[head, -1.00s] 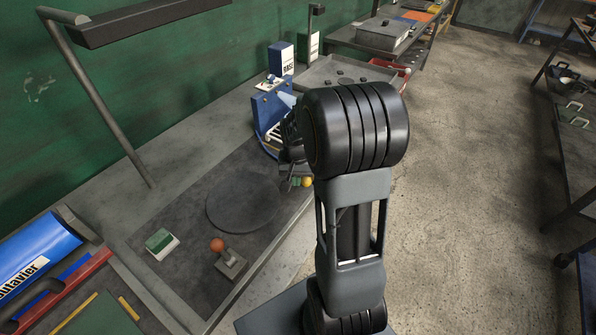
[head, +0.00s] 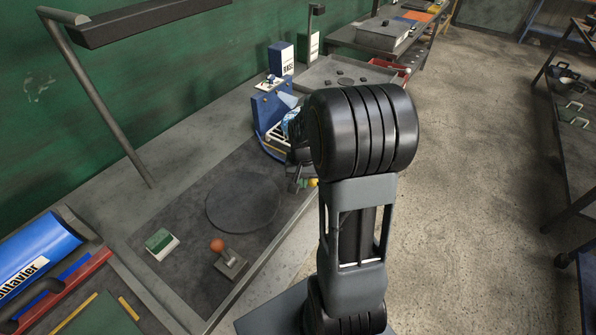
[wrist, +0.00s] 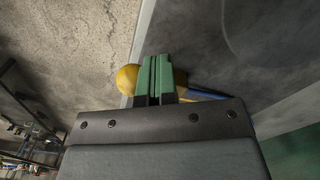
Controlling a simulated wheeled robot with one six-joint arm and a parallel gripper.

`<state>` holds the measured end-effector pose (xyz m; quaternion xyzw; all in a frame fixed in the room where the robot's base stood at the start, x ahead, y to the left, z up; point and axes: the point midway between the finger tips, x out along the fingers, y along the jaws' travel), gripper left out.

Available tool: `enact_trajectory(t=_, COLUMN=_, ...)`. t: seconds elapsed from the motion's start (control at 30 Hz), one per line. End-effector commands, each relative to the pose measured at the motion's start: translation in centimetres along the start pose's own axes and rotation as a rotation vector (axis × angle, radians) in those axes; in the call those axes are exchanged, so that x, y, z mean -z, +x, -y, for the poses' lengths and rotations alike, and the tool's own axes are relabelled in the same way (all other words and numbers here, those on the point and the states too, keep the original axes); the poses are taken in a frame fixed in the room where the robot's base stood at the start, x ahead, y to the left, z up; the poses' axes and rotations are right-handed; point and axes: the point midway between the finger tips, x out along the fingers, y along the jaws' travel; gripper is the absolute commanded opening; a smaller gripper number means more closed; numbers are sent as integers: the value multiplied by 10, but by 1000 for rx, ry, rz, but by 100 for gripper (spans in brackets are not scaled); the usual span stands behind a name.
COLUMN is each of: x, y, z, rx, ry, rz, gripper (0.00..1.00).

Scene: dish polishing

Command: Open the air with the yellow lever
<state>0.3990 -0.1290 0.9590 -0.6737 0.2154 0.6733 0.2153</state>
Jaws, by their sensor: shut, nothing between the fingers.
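The yellow lever's round knob (head: 313,182) shows at the near edge of the bench, just right of my fingertips. In the wrist view the yellow knob (wrist: 126,79) appears left of and partly behind my gripper (wrist: 155,75), with more yellow on the fingers' right side. The green fingers are closed together with nothing between them. In the head view my gripper (head: 300,183) is small and partly hidden by my arm. I cannot tell whether the fingers touch the lever. The lever's base is hidden.
A blue machine (head: 268,105) stands behind my wrist. A round dark disc (head: 243,204), an orange-knobbed lever (head: 217,245) and a green-and-white block (head: 161,243) are on the bench. A grey tray (head: 345,73) lies farther back. The floor at right is open.

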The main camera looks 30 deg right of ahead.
Motion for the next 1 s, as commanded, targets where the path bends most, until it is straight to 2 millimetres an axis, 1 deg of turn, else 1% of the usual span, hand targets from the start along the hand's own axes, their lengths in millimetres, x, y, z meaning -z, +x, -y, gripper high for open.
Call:
enact_trajectory(t=0.37, x=0, y=0, z=-2, rx=-1, ry=0, rz=2, gripper=0)
enact_trajectory(t=0.73, x=-1, y=0, z=-15, rx=-1, ry=1, rz=2, gripper=0)
enact_trajectory(t=1.0, x=-1, y=0, z=-15, rx=-1, ry=0, rz=2, gripper=0)
